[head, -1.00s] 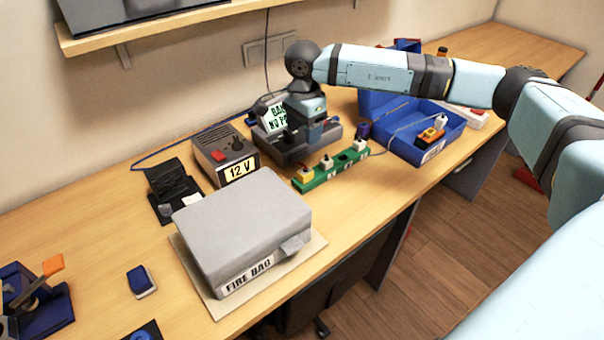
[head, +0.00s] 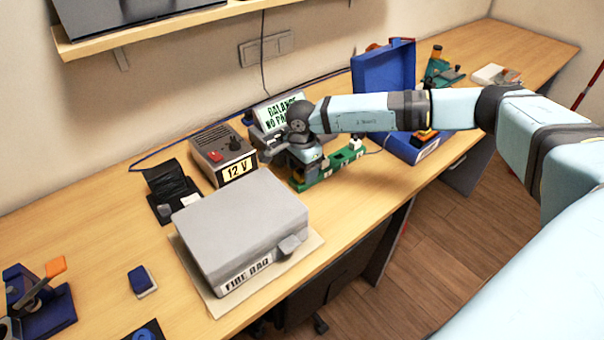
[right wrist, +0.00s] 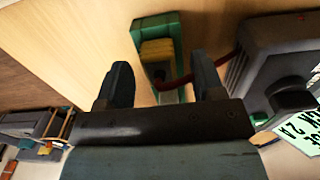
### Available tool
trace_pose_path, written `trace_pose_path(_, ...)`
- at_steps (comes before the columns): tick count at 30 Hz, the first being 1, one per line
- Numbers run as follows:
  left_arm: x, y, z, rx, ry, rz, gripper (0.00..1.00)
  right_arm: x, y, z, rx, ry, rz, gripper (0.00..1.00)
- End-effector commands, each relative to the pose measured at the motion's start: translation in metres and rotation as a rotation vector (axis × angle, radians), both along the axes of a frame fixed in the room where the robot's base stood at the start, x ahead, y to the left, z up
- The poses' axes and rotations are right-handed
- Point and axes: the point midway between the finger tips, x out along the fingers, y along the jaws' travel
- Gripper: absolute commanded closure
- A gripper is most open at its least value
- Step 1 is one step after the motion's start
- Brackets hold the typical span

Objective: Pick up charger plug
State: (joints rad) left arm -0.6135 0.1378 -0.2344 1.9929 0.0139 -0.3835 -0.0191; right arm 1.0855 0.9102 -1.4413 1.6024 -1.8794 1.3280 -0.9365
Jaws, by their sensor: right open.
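A yellow plug (right wrist: 157,50) sits in the end of a green strip (right wrist: 152,22) in the right wrist view, with a dark red cable running from beside it to a grey device. In the head view the green strip (head: 342,161) lies on the table, and my right gripper (head: 298,178) is over its left end, largely hiding the plug there. In the right wrist view my right gripper (right wrist: 162,82) is open, its fingers either side of the line to the yellow plug, with nothing between them. I cannot tell how far above the plug they are. My left gripper is not in view.
A 12 V supply (head: 224,160) and a grey fire bag (head: 240,225) stand to the left. A blue case (head: 384,70) is open at the right. The front-left table holds small items.

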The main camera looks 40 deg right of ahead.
Motion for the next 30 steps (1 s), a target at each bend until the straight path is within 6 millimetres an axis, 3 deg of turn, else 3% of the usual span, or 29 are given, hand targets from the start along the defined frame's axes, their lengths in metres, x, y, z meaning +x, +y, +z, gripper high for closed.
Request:
trace_pose_path(6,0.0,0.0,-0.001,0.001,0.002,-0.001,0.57,0.0,0.0,0.0,0.001,-0.001,0.001,0.41)
trace_pose_path(13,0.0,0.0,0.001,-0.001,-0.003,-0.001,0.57,0.0,0.0,0.0,0.001,-0.001,0.001,0.92)
trace_pose_path(23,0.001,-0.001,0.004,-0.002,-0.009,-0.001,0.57,0.0,0.0,0.002,0.001,-0.001,0.0,0.92)
trace_pose_path(30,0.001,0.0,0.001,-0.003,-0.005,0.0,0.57,0.001,0.001,0.025,0.002,-0.004,0.001,0.92)
